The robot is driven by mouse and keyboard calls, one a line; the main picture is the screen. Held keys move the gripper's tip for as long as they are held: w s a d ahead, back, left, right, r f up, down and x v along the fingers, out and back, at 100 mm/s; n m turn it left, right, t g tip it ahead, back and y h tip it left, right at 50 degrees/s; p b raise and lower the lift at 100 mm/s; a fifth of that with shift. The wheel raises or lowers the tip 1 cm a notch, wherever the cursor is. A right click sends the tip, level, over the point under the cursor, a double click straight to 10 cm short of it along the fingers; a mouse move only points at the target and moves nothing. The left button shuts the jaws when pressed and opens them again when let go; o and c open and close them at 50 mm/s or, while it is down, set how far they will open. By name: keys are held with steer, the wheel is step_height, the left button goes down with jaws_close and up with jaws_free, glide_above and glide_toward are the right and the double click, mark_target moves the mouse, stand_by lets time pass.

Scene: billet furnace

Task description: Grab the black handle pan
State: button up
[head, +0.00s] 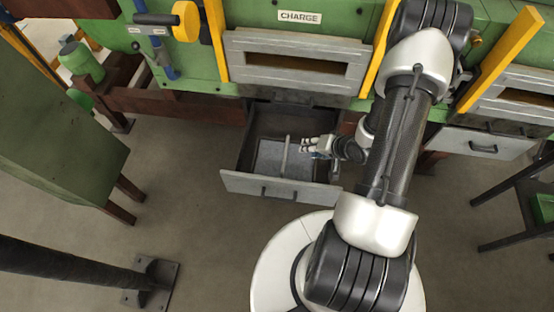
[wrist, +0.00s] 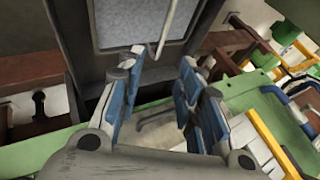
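An open drawer-like pan (head: 235,180) juts out below the furnace front, with dark handle shapes (head: 280,192) on its grey front face. Inside lies a flat grey plate (head: 268,158) with a pale upright bar (head: 285,155); no black handle shows on that bar. The plate (wrist: 130,25) and the bar (wrist: 168,28) also show at the top of the wrist view. My gripper (head: 303,145) is over the pan's right part, just right of the bar. In the wrist view my gripper (wrist: 162,60) has its blue-padded fingers apart, with nothing held between them.
The green furnace front (head: 340,20) with its CHARGE slot (head: 290,64) stands behind the pan. A closed drawer (head: 482,143) is at right. A green table (head: 50,125) stands at left and a dark post foot (head: 155,283) at lower left.

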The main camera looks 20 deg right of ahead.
steer(key=b, duration=0.3)
glide_toward(286, 152)
steer(key=x, duration=0.5)
steer(key=shift+w+f, duration=0.1)
steer(key=shift+f, duration=0.3)
steer(key=b+x, duration=0.2)
steer(key=x, duration=0.3)
steer(key=shift+a, duration=0.15)
steer(key=shift+c, duration=0.2)
jaws_close()
steer(key=shift+r, duration=0.1)
